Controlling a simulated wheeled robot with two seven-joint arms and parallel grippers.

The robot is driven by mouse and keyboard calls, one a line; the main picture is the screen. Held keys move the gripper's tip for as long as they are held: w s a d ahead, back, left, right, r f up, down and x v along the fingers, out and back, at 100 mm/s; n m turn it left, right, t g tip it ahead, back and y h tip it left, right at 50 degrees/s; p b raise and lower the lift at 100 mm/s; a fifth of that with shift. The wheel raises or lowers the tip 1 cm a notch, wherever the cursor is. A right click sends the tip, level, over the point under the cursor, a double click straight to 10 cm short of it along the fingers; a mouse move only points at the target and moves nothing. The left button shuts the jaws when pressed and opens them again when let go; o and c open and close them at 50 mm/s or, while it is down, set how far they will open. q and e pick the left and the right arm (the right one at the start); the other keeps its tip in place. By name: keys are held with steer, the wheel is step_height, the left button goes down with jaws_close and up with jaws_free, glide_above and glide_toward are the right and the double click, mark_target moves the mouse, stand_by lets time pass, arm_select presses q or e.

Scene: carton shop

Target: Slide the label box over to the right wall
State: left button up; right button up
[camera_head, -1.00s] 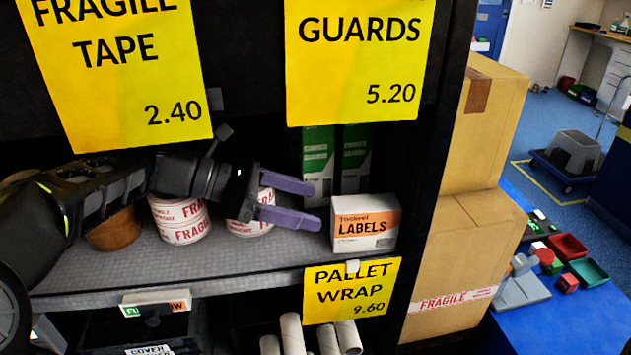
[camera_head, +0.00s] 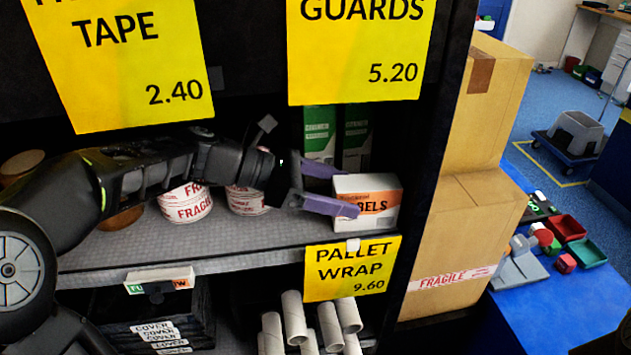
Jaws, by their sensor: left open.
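The label box (camera_head: 378,194), white with an orange band reading LABELS, stands upright on the grey shelf (camera_head: 240,235), a little left of the shelf's dark right wall (camera_head: 416,180). My left gripper (camera_head: 350,190) is open, with purple fingers. Its near finger overlaps the box's front left part in the picture and hides some of the lettering. Its far finger points at the box's upper left side. I cannot tell whether either finger touches the box. My right gripper is not in view.
Green and white cartons (camera_head: 320,137) stand behind the gripper. Red and white FRAGILE tape rolls (camera_head: 186,203) sit to the left. Yellow price cards, one reading GUARDS (camera_head: 360,55), hang above. A narrow strip of shelf is clear right of the box.

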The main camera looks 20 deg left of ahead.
mark_target(365, 198)
arm_select(q)
steer(key=shift+x, duration=2.75)
steer(key=shift+c, duration=0.3)
jaws_close()
steer(key=shift+o, duration=0.3)
jaws_free()
steer(key=shift+a, duration=0.1)
steer(key=v, duration=0.7)
steer(key=shift+s+a+r+b, duration=0.15)
steer(key=shift+s+a+b, duration=0.1)
steer(key=shift+a+b, duration=0.1)
